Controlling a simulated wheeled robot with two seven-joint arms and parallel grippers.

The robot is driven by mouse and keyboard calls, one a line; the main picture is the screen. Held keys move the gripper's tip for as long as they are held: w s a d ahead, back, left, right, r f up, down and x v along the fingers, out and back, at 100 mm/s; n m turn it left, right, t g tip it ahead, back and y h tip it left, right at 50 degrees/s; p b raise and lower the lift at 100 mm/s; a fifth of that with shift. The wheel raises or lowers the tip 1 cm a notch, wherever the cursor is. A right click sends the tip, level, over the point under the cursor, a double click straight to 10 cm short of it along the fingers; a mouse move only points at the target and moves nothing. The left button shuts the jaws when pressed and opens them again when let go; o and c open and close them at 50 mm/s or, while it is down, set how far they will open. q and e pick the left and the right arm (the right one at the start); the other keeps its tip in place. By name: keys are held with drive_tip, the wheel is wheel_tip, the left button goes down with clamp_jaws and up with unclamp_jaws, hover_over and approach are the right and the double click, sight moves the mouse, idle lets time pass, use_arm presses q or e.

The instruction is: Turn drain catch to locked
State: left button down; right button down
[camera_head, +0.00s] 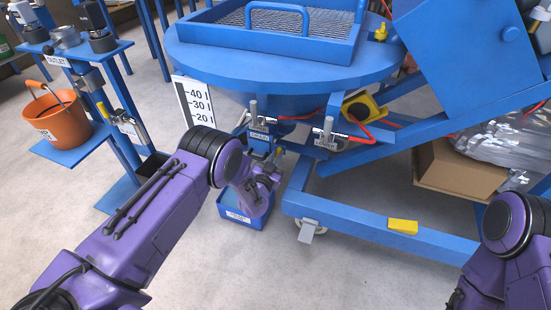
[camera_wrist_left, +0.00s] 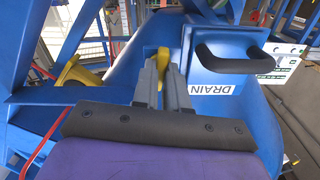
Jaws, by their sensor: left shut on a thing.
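In the left wrist view my left gripper (camera_wrist_left: 164,75) has its two grey fingers closed on the yellow drain catch (camera_wrist_left: 164,56). Only the catch's upper end shows between and above the fingertips. The catch sits just left of a blue drain door (camera_wrist_left: 221,75) with a DRAIN label and a black bar handle (camera_wrist_left: 235,64). In the head view my left gripper (camera_head: 268,176) is under the front of the blue vessel (camera_head: 285,65), and its fingertips and the catch are hard to make out. My right arm shows at the right edge, but its gripper does not show clearly.
A blue bin (camera_head: 245,210) stands on the floor below my left gripper. The blue frame (camera_head: 370,225) with a caster lies to its right. An orange bucket (camera_head: 55,118) sits on the stand at the left. Open floor lies in front.

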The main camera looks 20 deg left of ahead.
use_arm(q)
drive_tip(key=shift+n, duration=1)
drive_tip(key=shift+f, duration=0.1)
drive_tip(key=c, duration=1.2)
unclamp_jaws()
drive_tip(key=shift+o, duration=0.2)
drive_tip(key=shift+s, duration=0.1)
drive_tip(key=shift+s, duration=0.4)
drive_tip(key=s+p, duration=0.2)
drive_tip(key=s, duration=0.7)
drive_tip(key=shift+s+a+p, duration=0.2)
drive_tip(key=shift+s+p, duration=0.1)
drive_tip(key=shift+s, duration=0.05)
